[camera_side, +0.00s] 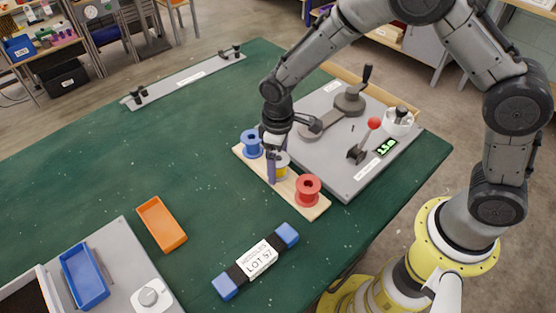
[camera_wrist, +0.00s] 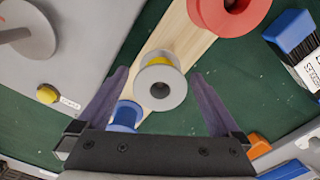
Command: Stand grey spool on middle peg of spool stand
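The grey spool (camera_side: 282,161), wound with yellow, stands upright at the middle of the wooden spool stand (camera_side: 316,209), between the blue spool (camera_side: 251,144) and the red spool (camera_side: 308,189). The wrist view looks down on the grey spool's round flange and hole (camera_wrist: 160,87); the peg itself cannot be made out. My gripper (camera_side: 272,180) is low over the stand, with a purple finger partly covering the grey spool in the side view. In the wrist view my gripper (camera_wrist: 160,75) is open, its fingers spread on either side of the grey spool with visible gaps.
A grey plate with a crank, a red-knobbed lever (camera_side: 374,124) and a green display (camera_side: 386,146) lies just behind the stand. A blue-ended brush labelled LOT 57 (camera_side: 257,261) and an orange tray (camera_side: 161,225) lie in front.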

